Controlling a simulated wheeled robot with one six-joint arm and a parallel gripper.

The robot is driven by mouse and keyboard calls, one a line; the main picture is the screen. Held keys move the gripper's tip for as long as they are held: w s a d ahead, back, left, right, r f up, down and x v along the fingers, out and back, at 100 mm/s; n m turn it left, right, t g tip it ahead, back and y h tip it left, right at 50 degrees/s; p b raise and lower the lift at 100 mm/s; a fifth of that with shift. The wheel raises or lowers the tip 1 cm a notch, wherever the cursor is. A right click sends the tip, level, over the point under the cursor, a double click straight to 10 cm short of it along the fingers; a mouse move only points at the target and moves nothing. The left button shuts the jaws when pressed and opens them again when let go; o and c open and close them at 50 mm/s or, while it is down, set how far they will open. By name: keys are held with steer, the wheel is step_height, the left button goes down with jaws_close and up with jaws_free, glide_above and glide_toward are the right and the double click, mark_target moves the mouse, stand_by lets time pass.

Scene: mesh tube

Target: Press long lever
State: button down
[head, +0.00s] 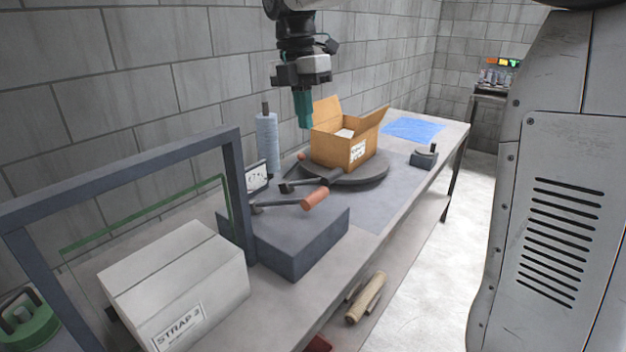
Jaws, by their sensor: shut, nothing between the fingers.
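A lever with an orange-brown grip (316,198) lies over the top of a dark grey block (300,245) on the workbench. Its rod runs left to a pivot near a small gauge panel. A second lever with a dark grip (328,177) sits just behind it, and a reddish grip tip (300,156) shows further back. The orange-gripped lever looks the longest, though perspective makes this uncertain. My gripper (304,124) has teal fingers, is shut and empty, and points down. It hangs above and behind the levers, apart from them, beside the open box in the picture.
An open cardboard box (345,152) stands on a dark round turntable (368,178). A wrapped roll (268,145) stands by the wall. A dark frame (240,195) and a white box marked STRAP 3 (175,280) are at the front left. A blue sheet (412,129) lies at the far end.

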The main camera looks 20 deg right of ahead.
mark_target(314, 193)
steer(key=shift+f, duration=0.1)
steer(key=f, duration=0.4)
steer(key=s+f, duration=0.1)
steer(key=f, duration=0.4)
steer(key=d+f, duration=0.1)
steer(key=f, duration=0.3)
steer(key=shift+s+f, duration=0.35)
steer(key=shift+f, duration=0.05)
